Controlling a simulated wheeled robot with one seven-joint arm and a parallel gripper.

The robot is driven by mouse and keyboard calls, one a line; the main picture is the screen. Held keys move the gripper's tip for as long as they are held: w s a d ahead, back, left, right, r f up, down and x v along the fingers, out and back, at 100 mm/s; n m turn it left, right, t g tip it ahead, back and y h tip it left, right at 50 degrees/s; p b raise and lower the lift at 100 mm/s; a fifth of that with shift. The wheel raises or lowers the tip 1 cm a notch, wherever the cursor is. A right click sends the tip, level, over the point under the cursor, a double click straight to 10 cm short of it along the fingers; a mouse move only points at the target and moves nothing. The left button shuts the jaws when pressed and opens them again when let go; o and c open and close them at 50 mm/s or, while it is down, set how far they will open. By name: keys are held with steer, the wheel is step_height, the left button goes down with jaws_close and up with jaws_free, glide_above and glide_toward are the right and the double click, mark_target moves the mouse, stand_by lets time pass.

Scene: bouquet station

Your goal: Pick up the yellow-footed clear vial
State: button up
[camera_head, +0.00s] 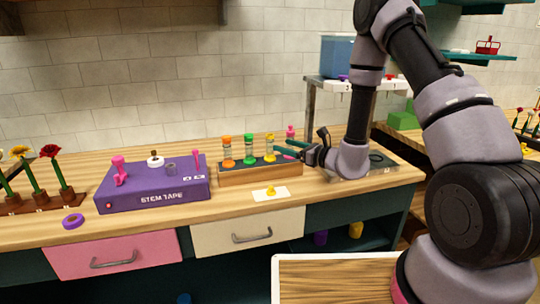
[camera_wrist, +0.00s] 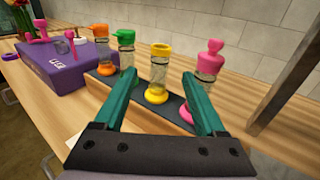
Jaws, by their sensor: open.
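The yellow-footed clear vial (camera_wrist: 159,71) stands upright on the rack, with a yellow cap and a yellow ring foot. It also shows in the head view (camera_head: 270,150). My gripper (camera_wrist: 159,78) is open and empty, with a teal finger to each side of this vial in the wrist view. In the head view my gripper (camera_head: 288,149) is at the vial's right, close to its upper part. I cannot tell whether the fingertips reach past the vial. The dark-topped rack (camera_wrist: 105,75) has a wooden front (camera_head: 252,172).
Orange (camera_wrist: 102,48), green (camera_wrist: 124,51) and pink (camera_wrist: 207,65) vials stand beside the yellow one. The purple stem tape box (camera_head: 153,186) is to the left.

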mark_target(270, 147)
steer(key=x, duration=1)
steer(key=shift+w+a, duration=0.2)
jaws_close()
